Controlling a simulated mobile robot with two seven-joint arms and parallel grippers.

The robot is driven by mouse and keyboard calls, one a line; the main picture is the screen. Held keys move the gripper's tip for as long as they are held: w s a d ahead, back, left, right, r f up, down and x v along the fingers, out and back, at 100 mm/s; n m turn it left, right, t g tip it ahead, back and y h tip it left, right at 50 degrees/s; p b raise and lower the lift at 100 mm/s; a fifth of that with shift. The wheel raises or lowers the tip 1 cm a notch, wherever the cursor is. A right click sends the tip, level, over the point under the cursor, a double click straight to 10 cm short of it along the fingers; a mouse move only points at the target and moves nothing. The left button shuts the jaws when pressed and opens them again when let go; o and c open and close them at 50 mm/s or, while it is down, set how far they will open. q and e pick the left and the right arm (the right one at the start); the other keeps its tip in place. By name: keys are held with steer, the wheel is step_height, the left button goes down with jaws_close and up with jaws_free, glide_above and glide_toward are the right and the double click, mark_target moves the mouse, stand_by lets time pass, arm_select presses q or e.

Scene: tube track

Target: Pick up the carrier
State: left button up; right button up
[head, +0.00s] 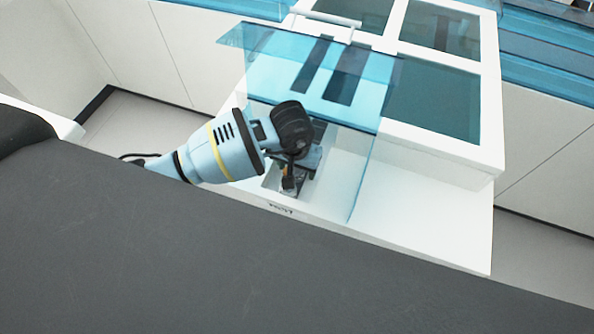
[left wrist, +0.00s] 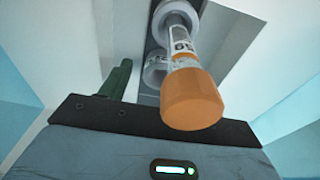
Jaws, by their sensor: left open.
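In the left wrist view, a tube with an orange cap (left wrist: 190,98) and a white label stands in a pale round carrier (left wrist: 176,12). A second pale ring (left wrist: 155,70) shows beside the tube; I cannot tell whether it is a separate carrier. My left gripper (head: 290,186) is open and reaches down under the blue clear cover at the front of the white machine. In the wrist view one dark green finger (left wrist: 117,80) shows left of the tube, apart from it. The other finger is hidden, perhaps behind the cap. My right gripper is not in view.
The blue clear cover (head: 365,150) hangs over the white machine's front ledge (head: 430,215), close to my left wrist. The carrier stands in a grey channel (left wrist: 148,95) between pale walls. The ledge to the right is clear.

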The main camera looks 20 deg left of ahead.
arm_select(q)
steer(key=shift+c, duration=0.4)
steer(key=c, duration=0.7)
steer(key=shift+c, duration=0.4)
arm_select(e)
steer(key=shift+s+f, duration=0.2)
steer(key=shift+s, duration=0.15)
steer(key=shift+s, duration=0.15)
arm_select(q)
steer(key=shift+r, duration=0.1)
